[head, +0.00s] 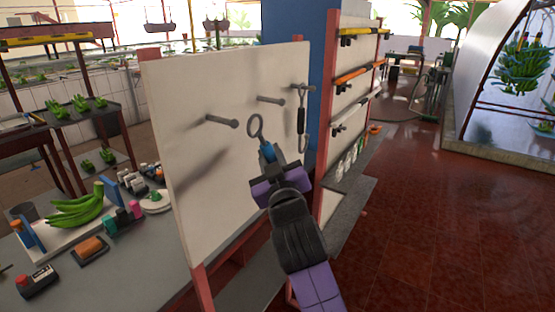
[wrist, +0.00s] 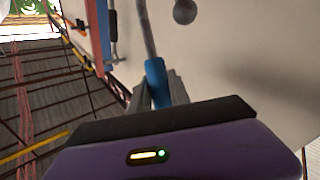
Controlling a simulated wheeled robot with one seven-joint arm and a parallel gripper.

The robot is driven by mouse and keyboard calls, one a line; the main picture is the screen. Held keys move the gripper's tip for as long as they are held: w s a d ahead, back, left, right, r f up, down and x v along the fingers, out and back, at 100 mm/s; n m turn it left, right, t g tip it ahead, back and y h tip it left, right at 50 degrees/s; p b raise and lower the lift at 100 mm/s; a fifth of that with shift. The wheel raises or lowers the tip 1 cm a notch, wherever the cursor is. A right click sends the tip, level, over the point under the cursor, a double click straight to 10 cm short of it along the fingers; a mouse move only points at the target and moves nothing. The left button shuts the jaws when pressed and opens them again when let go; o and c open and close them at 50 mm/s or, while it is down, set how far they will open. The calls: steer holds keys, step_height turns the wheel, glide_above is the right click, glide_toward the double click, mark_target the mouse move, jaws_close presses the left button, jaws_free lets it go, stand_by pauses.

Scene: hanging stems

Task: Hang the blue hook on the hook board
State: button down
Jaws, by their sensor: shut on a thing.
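The blue hook (head: 267,152) has a blue grip and a grey shank ending in a ring (head: 256,127). My gripper (head: 268,163) is shut on its blue grip and holds it upright, slightly tilted, in front of the white hook board (head: 185,90). In the head view the ring shows just right of the left peg's tip (head: 236,124) and below the middle peg (head: 270,100); it appears clear of both. The wrist view shows the blue grip (wrist: 157,82) between the fingers, with the ring out of frame and a peg's round end (wrist: 184,12) to the right of the shank.
A black-handled hook (head: 301,116) hangs on the right peg (head: 299,87). A grey bench (head: 130,265) with bananas (head: 76,207) and small items stands left. A tool rack (head: 345,90) stands behind the board to the right. Red floor (head: 440,220) is open at right.

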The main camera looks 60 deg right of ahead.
steer(key=shift+w, duration=0.35)
steer(key=shift+a, duration=0.1)
steer(key=shift+w+a+b, duration=0.1)
steer(key=shift+a+b, duration=0.25)
steer(key=shift+a, duration=0.1)
steer(key=shift+w+a+b, duration=0.1)
steer(key=shift+w+b, duration=0.85)
steer(key=shift+w, duration=2.35)
stand_by(2.9)
